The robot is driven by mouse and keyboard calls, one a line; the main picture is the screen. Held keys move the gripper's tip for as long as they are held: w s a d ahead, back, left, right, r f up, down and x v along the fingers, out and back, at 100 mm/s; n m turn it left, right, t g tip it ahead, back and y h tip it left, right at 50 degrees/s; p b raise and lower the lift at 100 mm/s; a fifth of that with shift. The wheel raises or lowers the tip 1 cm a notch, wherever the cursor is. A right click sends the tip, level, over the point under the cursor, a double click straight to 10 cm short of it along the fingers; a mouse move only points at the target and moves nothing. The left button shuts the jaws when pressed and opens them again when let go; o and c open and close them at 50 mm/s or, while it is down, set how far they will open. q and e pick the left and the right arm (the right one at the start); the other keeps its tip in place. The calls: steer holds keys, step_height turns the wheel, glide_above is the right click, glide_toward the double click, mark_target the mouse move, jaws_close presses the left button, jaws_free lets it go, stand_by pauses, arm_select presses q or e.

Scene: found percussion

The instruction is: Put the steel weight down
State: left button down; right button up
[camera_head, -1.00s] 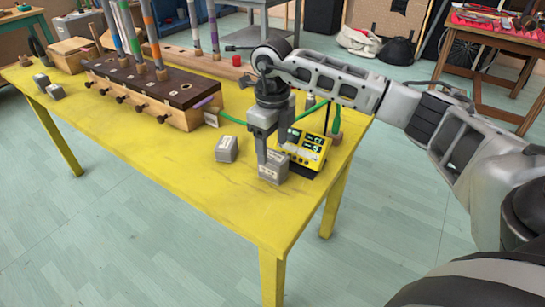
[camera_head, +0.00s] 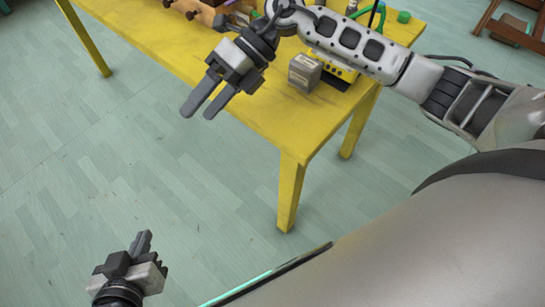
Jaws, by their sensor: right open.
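A steel weight (camera_head: 305,73), a small grey block with a pale label on its side, stands on the yellow table (camera_head: 262,112) near its right end. My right gripper (camera_head: 199,113) is left of this weight, apart from it and in front of the table's front edge. Its two fingers are spread and empty, pointing down and left. A second grey block (camera_head: 224,20) shows partly behind my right wrist. My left gripper (camera_head: 142,243) is low at the left over the floor, away from the table; its finger gap is not clear.
A yellow device (camera_head: 343,73) stands right behind the weight, partly hidden by my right arm.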

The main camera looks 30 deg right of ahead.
steer(key=s+a+r+m+t+y, duration=0.3)
steer(key=a+r+m+t+y, duration=0.15)
steer(key=a+m+y, duration=0.35)
steer(key=w+d+f+m+t+h, duration=0.15)
steer(key=d+m+t+h, duration=0.25)
steer(key=m+t, duration=0.55)
steer(key=w+d+f+m+t+h, duration=0.1)
steer(key=d+f+m+t+h, duration=0.35)
steer(key=m, duration=0.75)
steer(key=s+d+f+m+g+h, duration=0.2)
steer(key=s+d+f+m+h, duration=0.1)
steer(key=s+f+m, duration=0.2)
steer(key=s+d+f+m+g+h, duration=0.2)
steer(key=s+f+m+g+h, duration=0.1)
steer(key=f, duration=0.6)
steer(key=s+m+h, duration=0.1)
steer(key=s+m, duration=0.1)
steer(key=shift+s+d+m, duration=0.35)
steer(key=shift+s+d, duration=0.05)
arm_select(q)
steer(key=r+p, duration=0.1)
steer(key=p, duration=0.2)
steer(key=shift+s+a+r, duration=0.2)
steer(key=shift+r, duration=0.15)
arm_select(e)
steer(key=shift+s+d+r+g, duration=0.1)
steer(key=shift+d+r+g, duration=0.1)
steer(key=shift+r+g, duration=0.3)
